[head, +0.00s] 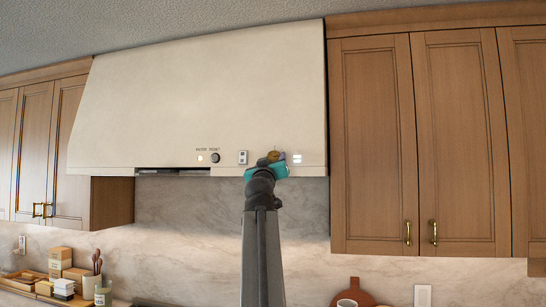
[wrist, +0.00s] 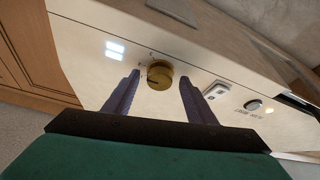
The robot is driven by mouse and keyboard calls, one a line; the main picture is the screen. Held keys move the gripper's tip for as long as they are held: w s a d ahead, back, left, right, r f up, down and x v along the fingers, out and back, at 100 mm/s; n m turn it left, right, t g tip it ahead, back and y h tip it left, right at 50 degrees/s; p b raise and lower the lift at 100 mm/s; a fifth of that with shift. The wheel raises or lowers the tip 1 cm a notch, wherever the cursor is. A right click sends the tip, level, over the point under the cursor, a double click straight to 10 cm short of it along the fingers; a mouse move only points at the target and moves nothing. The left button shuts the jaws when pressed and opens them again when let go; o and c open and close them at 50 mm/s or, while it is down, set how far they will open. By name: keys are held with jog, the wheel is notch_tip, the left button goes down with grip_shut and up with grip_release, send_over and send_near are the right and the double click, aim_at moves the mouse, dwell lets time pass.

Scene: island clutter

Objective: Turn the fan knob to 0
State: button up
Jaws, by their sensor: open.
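The fan knob is a round brass knob (wrist: 159,74) on the front face of the cream range hood (head: 220,100). In the wrist view it sits between and just beyond my open fingers, with small marks around it that are too small to read. In the head view the knob (head: 274,155) shows only partly above my gripper (head: 280,160), which is raised at the hood's lower front edge. The purple fingers of my gripper (wrist: 158,95) stand apart on either side of the knob; contact cannot be told.
Wooden cabinets (head: 420,140) flank the hood. Boxes (head: 62,265) and a jar (head: 103,293) stand below left.

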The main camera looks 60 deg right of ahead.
jog(key=shift+w+d+r, duration=0.2)
jog(key=shift+d, duration=0.3)
jog(key=shift+c, duration=0.2)
jog(key=c, duration=1)
